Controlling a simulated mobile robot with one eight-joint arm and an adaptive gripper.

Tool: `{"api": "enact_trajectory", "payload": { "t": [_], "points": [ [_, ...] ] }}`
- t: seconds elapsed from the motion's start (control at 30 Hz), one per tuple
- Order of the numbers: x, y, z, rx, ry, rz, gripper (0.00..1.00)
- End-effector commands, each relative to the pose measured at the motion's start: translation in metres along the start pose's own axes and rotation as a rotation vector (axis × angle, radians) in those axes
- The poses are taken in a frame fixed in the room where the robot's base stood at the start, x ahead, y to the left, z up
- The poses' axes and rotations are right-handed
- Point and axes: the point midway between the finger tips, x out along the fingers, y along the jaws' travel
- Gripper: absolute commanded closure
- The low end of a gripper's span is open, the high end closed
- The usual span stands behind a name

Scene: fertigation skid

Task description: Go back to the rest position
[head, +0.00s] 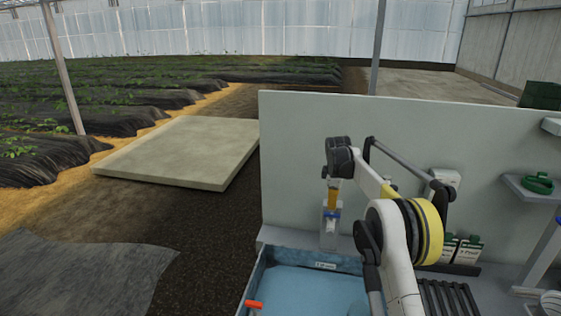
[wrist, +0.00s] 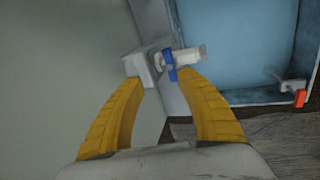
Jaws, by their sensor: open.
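My gripper (wrist: 163,84) shows two yellow fingers spread apart in the wrist view, with nothing held between them. Beyond the fingertips is a small white valve with a blue handle (wrist: 170,73), mounted on a pale block (wrist: 143,66) beside the blue tank. In the head view my gripper (head: 332,206) points down over the same blue-handled valve (head: 332,215). Whether the fingertips touch the valve cannot be told. My arm hides part of the panel and the bench behind it.
A blue-lined tank (head: 300,290) stands below, with an orange-handled valve (head: 254,305) at its left. A grey panel (head: 300,150) rises behind. A shelf (head: 530,190) holds a green ring-shaped item (head: 538,184).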

Motion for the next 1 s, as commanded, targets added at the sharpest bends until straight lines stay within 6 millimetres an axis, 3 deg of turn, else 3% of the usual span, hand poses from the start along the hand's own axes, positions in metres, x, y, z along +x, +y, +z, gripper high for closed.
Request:
{"api": "enact_trajectory", "payload": {
  "t": [0.17, 0.27, 0.47, 0.6, 0.8, 1.0],
  "points": [
    [-0.047, -0.021, 0.005, 0.13, 0.025, 0.028, 0.57],
    [-0.08, -0.043, 0.011, 0.23, 0.045, 0.048, 0.57],
    [-0.135, -0.108, 0.031, 0.43, 0.091, 0.081, 0.57],
    [-0.16, -0.167, 0.048, 0.569, 0.129, 0.099, 0.57],
    [-0.171, -0.265, 0.077, 0.768, 0.187, 0.116, 0.57],
    [-0.151, -0.372, 0.107, 0.966, 0.253, 0.124, 0.57]
  ]
}}
